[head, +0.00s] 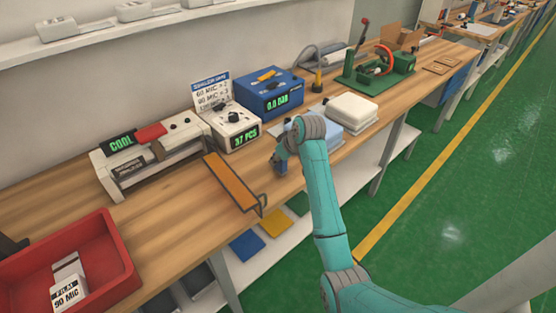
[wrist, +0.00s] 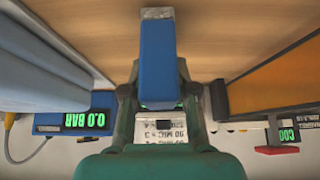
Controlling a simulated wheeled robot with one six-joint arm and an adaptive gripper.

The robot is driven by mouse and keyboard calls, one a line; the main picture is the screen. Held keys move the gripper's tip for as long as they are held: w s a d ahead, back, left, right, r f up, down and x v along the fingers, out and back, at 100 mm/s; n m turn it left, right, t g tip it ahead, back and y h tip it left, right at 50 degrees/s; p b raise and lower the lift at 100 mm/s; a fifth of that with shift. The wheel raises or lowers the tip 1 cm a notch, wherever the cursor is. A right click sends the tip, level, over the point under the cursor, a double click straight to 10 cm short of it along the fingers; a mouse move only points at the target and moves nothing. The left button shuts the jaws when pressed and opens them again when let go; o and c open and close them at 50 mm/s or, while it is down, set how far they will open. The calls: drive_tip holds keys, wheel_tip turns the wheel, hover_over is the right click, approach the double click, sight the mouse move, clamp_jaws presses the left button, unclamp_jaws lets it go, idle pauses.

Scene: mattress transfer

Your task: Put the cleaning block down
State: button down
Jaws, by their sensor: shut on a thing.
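The cleaning block (wrist: 158,58) is blue with a grey end (wrist: 158,13). In the wrist view it stands out between the two fingers of my gripper (wrist: 157,84), which is shut on it. In the head view my gripper (head: 280,164) is over the wooden bench (head: 185,220), in the gap between the orange strip (head: 229,180) and the pale blue pad (head: 345,142). The block shows there only as a small dark blue piece below the wrist. I cannot tell whether its grey end touches the bench.
The sealing machine (head: 150,160), the white counter box (head: 236,127) and the blue gauge box (head: 270,97) stand behind. A red bin (head: 120,270) is at the front left. A white pad (head: 352,107) and a green stand (head: 375,82) are farther right.

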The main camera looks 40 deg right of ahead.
drive_tip(key=shift+f, duration=0.25)
drive_tip(key=shift+f, duration=0.15)
drive_tip(key=c, duration=0.9)
unclamp_jaws()
drive_tip(key=shift+r, duration=0.2)
drive_tip(key=v, duration=1.2)
drive_tip(key=shift+f, duration=0.1)
